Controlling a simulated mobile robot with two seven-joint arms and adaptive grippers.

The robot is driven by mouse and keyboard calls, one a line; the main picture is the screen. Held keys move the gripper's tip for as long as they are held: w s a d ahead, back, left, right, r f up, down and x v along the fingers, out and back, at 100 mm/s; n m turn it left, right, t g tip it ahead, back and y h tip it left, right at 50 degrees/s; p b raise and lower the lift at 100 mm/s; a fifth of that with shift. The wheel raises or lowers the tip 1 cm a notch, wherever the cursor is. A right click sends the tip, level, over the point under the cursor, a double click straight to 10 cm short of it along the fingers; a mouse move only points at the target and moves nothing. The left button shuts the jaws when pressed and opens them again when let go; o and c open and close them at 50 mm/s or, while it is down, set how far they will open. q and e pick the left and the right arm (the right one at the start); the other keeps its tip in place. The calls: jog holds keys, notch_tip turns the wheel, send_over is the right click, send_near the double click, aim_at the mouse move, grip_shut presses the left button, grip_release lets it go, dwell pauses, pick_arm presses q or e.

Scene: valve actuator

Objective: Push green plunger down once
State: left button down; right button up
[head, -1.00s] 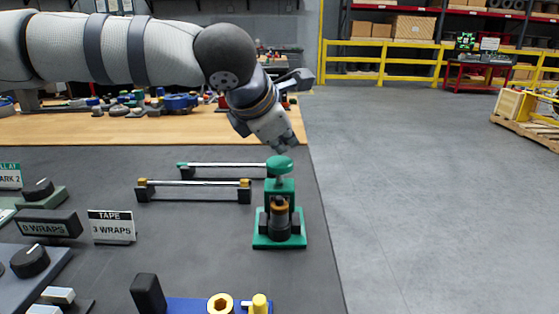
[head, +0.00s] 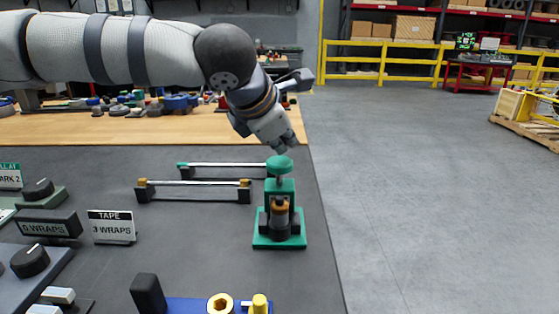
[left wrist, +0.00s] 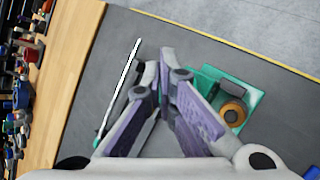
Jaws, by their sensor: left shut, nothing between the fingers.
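The green plunger (head: 280,163) is a round green cap on a short stem. It tops a green stand with a square green base (head: 279,241) near the table's right edge. A dark cylinder with an orange-brown top (head: 280,215) stands at the front of the stand. My left gripper (head: 285,148) is shut and empty, tilted down just above the green cap; I cannot tell if it touches. In the left wrist view the shut fingers (left wrist: 164,72) point toward the stand's base (left wrist: 248,95), and the cap is hidden behind them. My right gripper is not in view.
Metal rods on holders (head: 195,184) lie left of the stand. A "TAPE 3 WRAPS" sign (head: 111,227) and black knobs (head: 30,261) are further left. A blue fixture with yellow parts (head: 220,303) is at the front. Open floor lies right of the table.

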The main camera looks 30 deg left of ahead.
aim_at(286, 159)
pick_arm(q)
jog(key=shift+f, duration=0.4)
jog(key=shift+f, duration=1.2)
dwell(1.0)
jog(key=shift+r, duration=1.6)
jog(key=shift+r, duration=2.55)
